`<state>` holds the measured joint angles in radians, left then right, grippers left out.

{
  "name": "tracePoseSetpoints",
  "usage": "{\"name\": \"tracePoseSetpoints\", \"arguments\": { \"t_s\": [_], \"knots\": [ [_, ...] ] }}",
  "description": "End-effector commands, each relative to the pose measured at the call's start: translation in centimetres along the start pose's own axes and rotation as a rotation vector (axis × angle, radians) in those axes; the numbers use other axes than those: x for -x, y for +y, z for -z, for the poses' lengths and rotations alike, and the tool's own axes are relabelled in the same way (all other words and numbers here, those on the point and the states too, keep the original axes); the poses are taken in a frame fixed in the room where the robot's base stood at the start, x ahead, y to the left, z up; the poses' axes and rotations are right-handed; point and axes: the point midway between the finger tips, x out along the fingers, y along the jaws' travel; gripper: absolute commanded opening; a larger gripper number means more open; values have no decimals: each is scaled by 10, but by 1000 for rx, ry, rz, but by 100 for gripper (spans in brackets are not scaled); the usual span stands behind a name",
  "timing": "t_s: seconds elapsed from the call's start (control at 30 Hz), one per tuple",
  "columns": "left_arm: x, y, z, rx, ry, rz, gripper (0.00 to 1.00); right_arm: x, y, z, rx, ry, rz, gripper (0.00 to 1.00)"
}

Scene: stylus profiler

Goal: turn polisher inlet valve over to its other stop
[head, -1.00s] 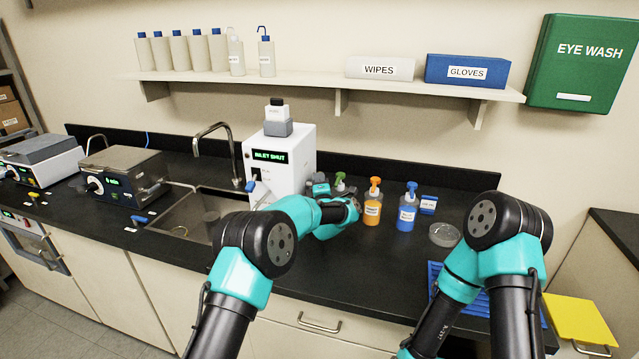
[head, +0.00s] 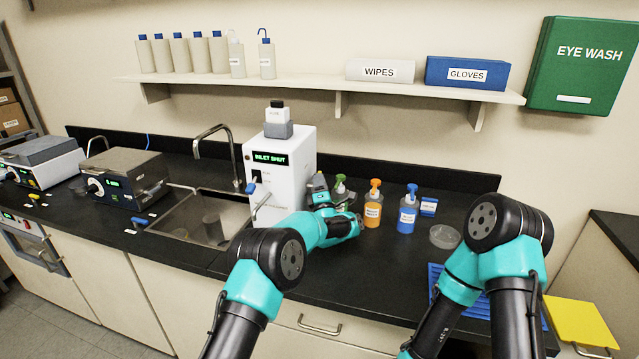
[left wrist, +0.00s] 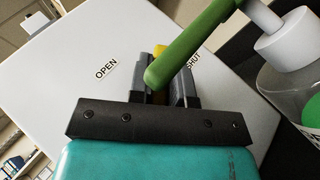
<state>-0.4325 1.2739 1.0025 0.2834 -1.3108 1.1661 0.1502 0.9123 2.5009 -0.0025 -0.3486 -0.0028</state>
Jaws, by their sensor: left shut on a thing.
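The water polisher (head: 285,165) is the white box beside the sink, and its display reads INLET SHUT. In the left wrist view its white side panel (left wrist: 85,45) carries an OPEN label (left wrist: 106,69) and a SHUT label (left wrist: 194,60). My left gripper (head: 319,183) is at the polisher's right side. In the left wrist view its fingers (left wrist: 160,72) are closed on the yellow inlet valve handle (left wrist: 159,50), near the SHUT label. A green pump nozzle hides much of the handle and fingers. My right gripper is out of view.
The green-topped pump bottle (head: 341,187) stands close to my left gripper. Orange (head: 372,210) and blue (head: 407,214) bottles stand to its right, then a glass dish (head: 444,236). The sink (head: 190,232) lies left of the polisher.

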Motion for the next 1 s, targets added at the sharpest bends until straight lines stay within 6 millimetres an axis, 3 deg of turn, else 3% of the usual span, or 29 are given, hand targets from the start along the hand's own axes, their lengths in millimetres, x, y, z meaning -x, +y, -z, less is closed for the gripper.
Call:
{"name": "tracePoseSetpoints", "arguments": {
  "t_s": [0.27, 0.67, 1.0],
  "knots": [
    [0, 0, 0, -1, 1, 1, 43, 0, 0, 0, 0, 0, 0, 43],
    [5, 0, 0, -1, 0, 1, 43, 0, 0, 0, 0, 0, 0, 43],
    [41, 7, -3, 0, -1, 2, 43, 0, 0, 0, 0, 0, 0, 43]
  ]
}}
